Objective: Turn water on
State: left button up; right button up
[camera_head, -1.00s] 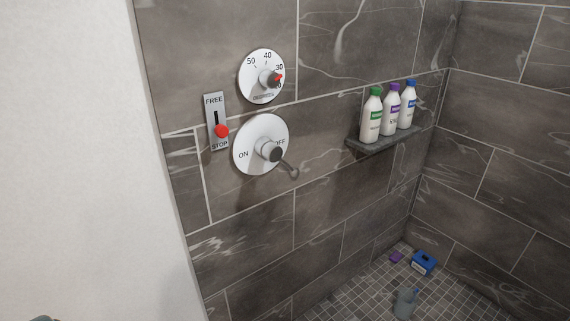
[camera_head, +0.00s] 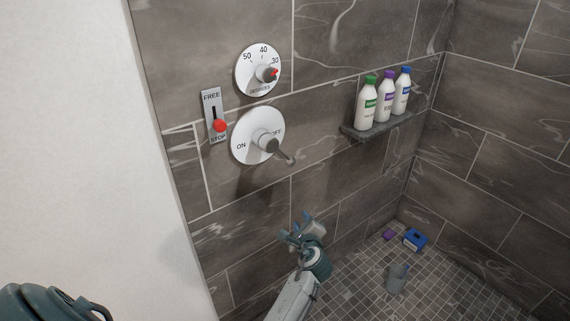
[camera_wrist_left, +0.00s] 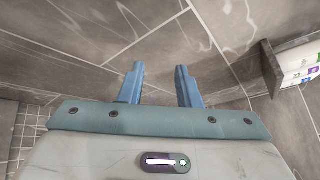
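The round white water control plate (camera_head: 250,140), marked ON on the left and OFF on the right, is on the tiled wall. Its grey lever (camera_head: 282,151) points down and right, on the OFF side. My left gripper (camera_head: 300,226) is below the lever and slightly right of it in the head view, apart from it. In the left wrist view its two blue fingers (camera_wrist_left: 160,70) are spread with nothing between them. The control is not visible in the left wrist view. My right gripper is not in view.
Above are a temperature dial (camera_head: 258,70) and a FREE/STOP slider (camera_head: 213,116) with a red knob at STOP. A shelf (camera_head: 376,128) with three bottles is to the right. A blue box (camera_head: 415,239), a purple block (camera_head: 388,235) and a grey container (camera_head: 397,278) are on the floor.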

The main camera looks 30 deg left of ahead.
aim_at(285, 157)
pick_arm(q)
notch_tip(285, 157, up, 17)
jog(key=a+y, duration=0.2)
jog(key=y, duration=0.2)
jog(key=p+x, duration=0.4)
jog(key=x, duration=0.6)
jog(key=shift+s+a+r, duration=0.1)
jog(key=shift+a+r, duration=0.05)
jog(key=shift+w+a, duration=0.2)
jog(key=shift+w, duration=0.05)
jog(key=shift+c, duration=0.4)
grip_shut()
